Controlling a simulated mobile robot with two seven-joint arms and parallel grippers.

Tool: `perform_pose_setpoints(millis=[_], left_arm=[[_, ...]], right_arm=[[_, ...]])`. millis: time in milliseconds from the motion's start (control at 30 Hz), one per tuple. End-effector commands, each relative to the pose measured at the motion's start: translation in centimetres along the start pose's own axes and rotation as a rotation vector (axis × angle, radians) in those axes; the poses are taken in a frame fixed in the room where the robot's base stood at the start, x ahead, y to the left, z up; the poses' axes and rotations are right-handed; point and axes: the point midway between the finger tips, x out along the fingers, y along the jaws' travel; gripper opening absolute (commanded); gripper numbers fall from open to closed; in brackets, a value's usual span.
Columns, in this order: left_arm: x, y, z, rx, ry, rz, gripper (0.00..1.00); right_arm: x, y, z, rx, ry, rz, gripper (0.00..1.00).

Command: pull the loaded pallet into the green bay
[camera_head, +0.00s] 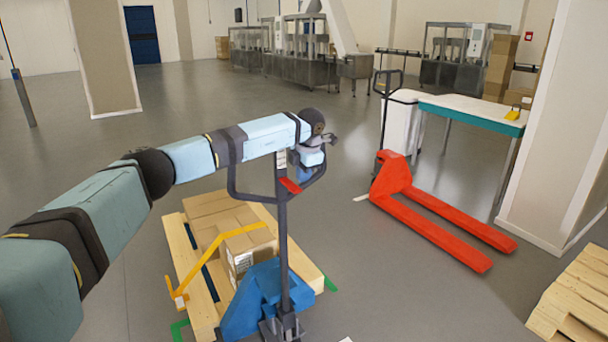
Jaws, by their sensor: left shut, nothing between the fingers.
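The wooden pallet (196,296) carries several cardboard boxes (222,214) and sits on the floor, left of centre. A blue pallet jack (250,300) stands at its near end, with its upright handle (283,240) rising in front of the load. Green corner marks of the bay show on the floor at the near left (180,331) and right (330,284) of the pallet; the rest of the outline is hidden. My left gripper (308,172) is shut at the handle's loop, by its red lever (290,186). Its fingertips are hard to make out. My right gripper is out of view.
A red pallet jack (430,225) stands to the right, near a teal-edged table (472,112) and a pillar (555,130). Another wooden pallet (580,295) is at lower right. Open floor lies between.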

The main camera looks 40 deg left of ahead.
Motion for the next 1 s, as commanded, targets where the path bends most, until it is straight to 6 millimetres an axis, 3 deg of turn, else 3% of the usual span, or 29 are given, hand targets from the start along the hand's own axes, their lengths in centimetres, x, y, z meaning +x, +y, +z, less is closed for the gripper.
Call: perform_pose_setpoints(millis=[167,267,300,633,767,1000], left_arm=[[0.0,0.0,0.0,0.0,0.0,0.0,0.02],[0.0,0.0,0.0,0.0,0.0,0.0,0.25],[0.0,0.0,0.0,0.0,0.0,0.0,0.27],[-0.4,0.0,0.0,0.0,0.0,0.0,0.27],[-2.2,0.0,0.1,0.0,-0.003,0.001,0.27],[-7.7,0.0,0.1,0.0,-0.005,0.001,0.27]], right_arm=[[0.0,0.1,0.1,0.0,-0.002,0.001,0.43],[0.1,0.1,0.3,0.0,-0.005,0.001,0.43],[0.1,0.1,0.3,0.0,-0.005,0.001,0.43],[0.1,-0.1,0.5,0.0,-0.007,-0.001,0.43],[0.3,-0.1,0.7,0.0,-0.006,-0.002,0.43],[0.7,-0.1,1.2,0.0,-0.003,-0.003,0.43]])
